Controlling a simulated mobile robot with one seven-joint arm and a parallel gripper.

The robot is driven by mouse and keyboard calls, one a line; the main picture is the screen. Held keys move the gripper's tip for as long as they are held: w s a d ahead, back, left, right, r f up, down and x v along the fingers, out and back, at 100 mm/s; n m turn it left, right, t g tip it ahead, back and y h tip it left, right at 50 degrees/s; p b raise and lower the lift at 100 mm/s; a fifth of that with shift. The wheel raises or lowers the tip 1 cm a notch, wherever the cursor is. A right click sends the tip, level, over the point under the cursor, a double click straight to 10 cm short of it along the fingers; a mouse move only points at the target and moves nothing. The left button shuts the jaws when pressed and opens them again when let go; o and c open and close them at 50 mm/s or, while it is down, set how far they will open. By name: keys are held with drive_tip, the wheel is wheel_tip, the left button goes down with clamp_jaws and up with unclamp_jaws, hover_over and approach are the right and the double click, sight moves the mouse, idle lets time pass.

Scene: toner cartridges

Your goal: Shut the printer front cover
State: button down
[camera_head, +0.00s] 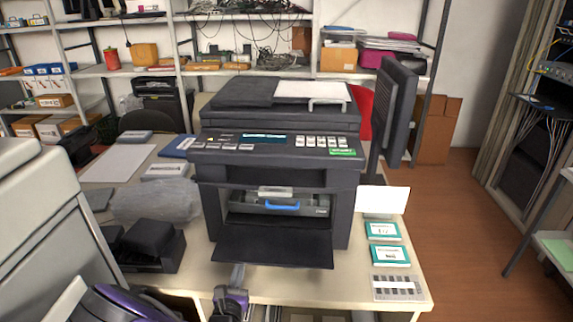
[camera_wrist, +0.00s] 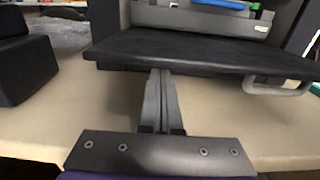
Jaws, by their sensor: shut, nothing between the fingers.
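The dark printer (camera_head: 275,150) stands on the beige table. Its front cover (camera_head: 275,245) is folded down and lies about level, out toward the table's front edge. Inside the open bay sits a grey toner cartridge with a blue handle (camera_head: 283,206). My gripper (camera_head: 237,270) is in front of the cover's near edge, left of its middle. In the wrist view the cover (camera_wrist: 200,50) spans the upper picture, and my gripper's fingers (camera_wrist: 160,78) are together and empty, their tips at or just under the cover's front edge. I cannot tell whether they touch it.
On the table (camera_head: 300,285), a black box-like holder (camera_head: 150,245) and a plastic-wrapped item (camera_head: 155,202) stand left of the printer. Teal-labelled boxes (camera_head: 389,255) and a striped card (camera_head: 397,288) lie at right. A dark monitor (camera_head: 392,110) stands behind right.

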sight(239, 257)
drive_tip(key=shift+r, duration=0.1)
drive_tip(key=shift+r+p, duration=1.1)
drive_tip(key=shift+r, duration=0.1)
drive_tip(key=shift+f, duration=0.1)
drive_tip(key=shift+w+r+p, duration=0.2)
drive_tip(key=shift+r+p, duration=0.3)
drive_tip(key=shift+r, duration=1)
drive_tip(key=shift+w+r, duration=0.35)
drive_tip(key=shift+r, duration=0.3)
drive_tip(key=shift+w+r, duration=0.3)
drive_tip(key=shift+r, duration=0.3)
drive_tip(key=shift+w+r, duration=0.1)
